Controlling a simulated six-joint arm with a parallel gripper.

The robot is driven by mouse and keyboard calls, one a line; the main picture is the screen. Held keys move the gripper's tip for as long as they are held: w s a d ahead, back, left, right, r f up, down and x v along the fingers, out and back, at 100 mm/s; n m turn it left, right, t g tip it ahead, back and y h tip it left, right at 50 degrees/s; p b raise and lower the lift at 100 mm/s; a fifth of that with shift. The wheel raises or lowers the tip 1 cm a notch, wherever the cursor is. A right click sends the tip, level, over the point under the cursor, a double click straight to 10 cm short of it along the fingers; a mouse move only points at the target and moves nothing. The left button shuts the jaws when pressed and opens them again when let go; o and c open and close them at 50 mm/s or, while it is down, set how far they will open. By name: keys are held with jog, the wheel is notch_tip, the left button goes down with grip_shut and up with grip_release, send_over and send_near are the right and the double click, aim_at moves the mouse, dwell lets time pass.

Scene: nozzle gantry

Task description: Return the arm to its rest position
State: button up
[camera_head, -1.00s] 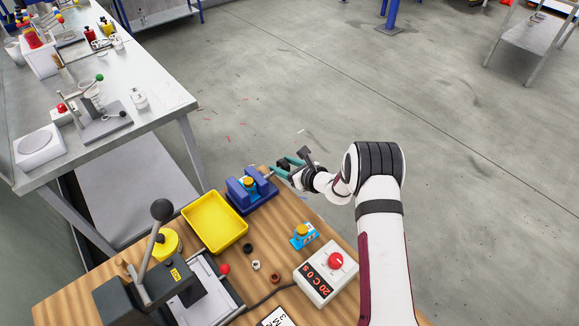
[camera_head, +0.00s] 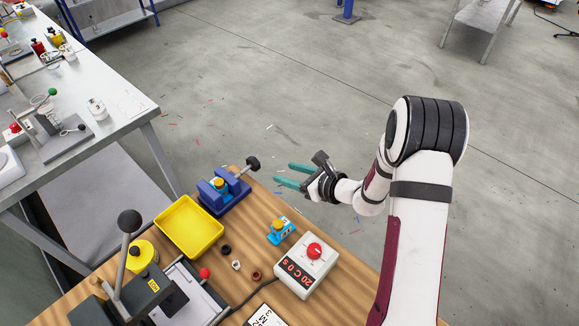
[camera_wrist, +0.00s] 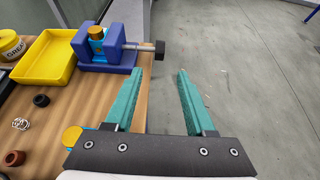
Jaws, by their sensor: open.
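My gripper (camera_head: 283,175) has teal fingers and is open and empty. It hangs in the air beyond the right back edge of the wooden bench, apart from everything there. In the wrist view the two fingers (camera_wrist: 158,76) are spread, with the bench edge and bare floor between them. A blue vise (camera_head: 224,197) stands at the back corner of the bench, left of my gripper. It holds a blue part with an orange-yellow top (camera_wrist: 96,33) between its jaws.
A yellow tray (camera_head: 190,226), a second blue and yellow part (camera_head: 281,231), small rings (camera_head: 226,250), a controller box with a red knob (camera_head: 307,267) and a lever press (camera_head: 130,222) stand on the bench. Open floor (camera_head: 300,90) lies behind and right.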

jog(key=s+a+r+n+g+y, duration=0.1)
jog(key=s+a+r+n+g, duration=0.25)
jog(key=s+r+n, duration=0.2)
jog(key=s+a+r+n+g+y, duration=0.1)
jog(key=s+a+r+n+g, duration=0.3)
jog(key=s+r, duration=0.3)
jog(key=s+d+r+n+g+h, duration=0.15)
jog(key=s+n, duration=0.25)
jog(key=s, duration=0.4)
jog(key=s+d+r+n+g+h, duration=0.1)
jog(key=s+n+h, duration=0.25)
jog(key=s, duration=0.35)
jog(key=s+d+f+n+h, duration=0.1)
jog(key=s+d+n+h, duration=0.3)
jog(key=s+d, duration=0.3)
jog(key=shift+d+f+t, duration=0.2)
jog(key=shift+d+t, duration=0.1)
jog(key=shift+d, duration=0.45)
